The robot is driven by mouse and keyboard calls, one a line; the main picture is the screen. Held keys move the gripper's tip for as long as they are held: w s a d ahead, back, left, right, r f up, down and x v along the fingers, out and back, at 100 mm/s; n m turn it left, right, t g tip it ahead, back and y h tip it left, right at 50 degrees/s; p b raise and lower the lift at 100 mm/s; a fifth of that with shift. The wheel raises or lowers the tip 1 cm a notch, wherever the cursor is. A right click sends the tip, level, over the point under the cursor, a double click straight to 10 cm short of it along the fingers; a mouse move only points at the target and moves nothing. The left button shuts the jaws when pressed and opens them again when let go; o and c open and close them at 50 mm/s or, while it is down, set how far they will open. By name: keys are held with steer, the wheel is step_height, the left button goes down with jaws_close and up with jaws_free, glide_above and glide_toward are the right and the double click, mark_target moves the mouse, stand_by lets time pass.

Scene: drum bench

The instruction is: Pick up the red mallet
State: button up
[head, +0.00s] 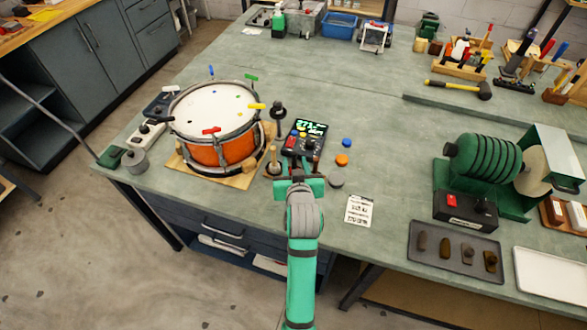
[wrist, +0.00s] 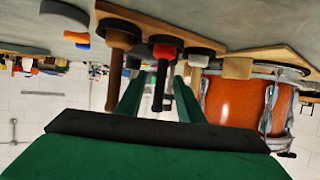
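The wrist view is upside down, with the bench top along its upper edge. In it the red mallet (wrist: 166,50) has a red head and a dark handle, and stands upright in a wooden rack (wrist: 160,27). My gripper (wrist: 159,80) is open, its two green fingers on either side of the line of the dark handle. I cannot tell how far in front of the fingertips the handle is. A brown mallet (wrist: 122,40) with a wooden handle stands beside it. In the head view my gripper (head: 297,180) is low at the bench's front edge; the red mallet is not clear there.
An orange drum (head: 222,150) stands left of my gripper. A dark control box (head: 308,130) with lit display is just behind it. Blue and orange knobs (head: 342,160) and a printed card (head: 359,210) lie to the right. A green machine (head: 487,157) stands further right.

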steer(key=shift+x, duration=2.65)
steer(key=shift+r, duration=0.2)
jaws_close()
